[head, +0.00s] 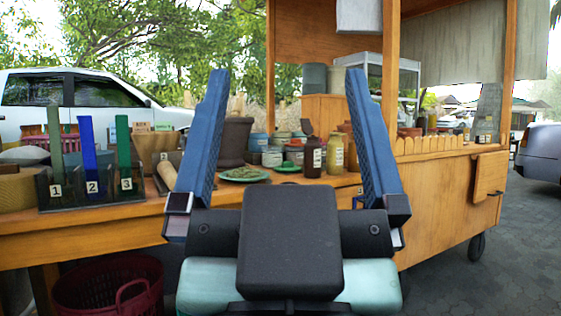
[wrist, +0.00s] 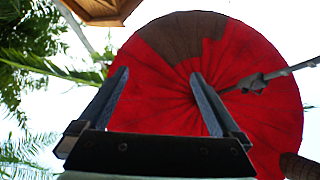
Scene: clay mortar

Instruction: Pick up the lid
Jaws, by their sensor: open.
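My gripper (head: 287,76) is open and empty, with its two blue fingers pointing up in front of the cart. The wrist view shows it (wrist: 160,75) from behind, with nothing between its fingers. A small flat green disc (head: 289,167), which may be the lid, lies on the wooden counter (head: 115,222) beyond the gripper and is seen between the fingers. A green plate (head: 245,174) with dry herbs on it lies to the disc's left. I cannot tell for certain which thing is the lid. The fingers are apart from everything on the counter.
A tall brown pot (head: 235,140) stands behind the left finger. Numbered holders (head: 92,187) stand at left. A red basket (head: 108,287) is below the counter. A red umbrella (wrist: 255,110) is overhead.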

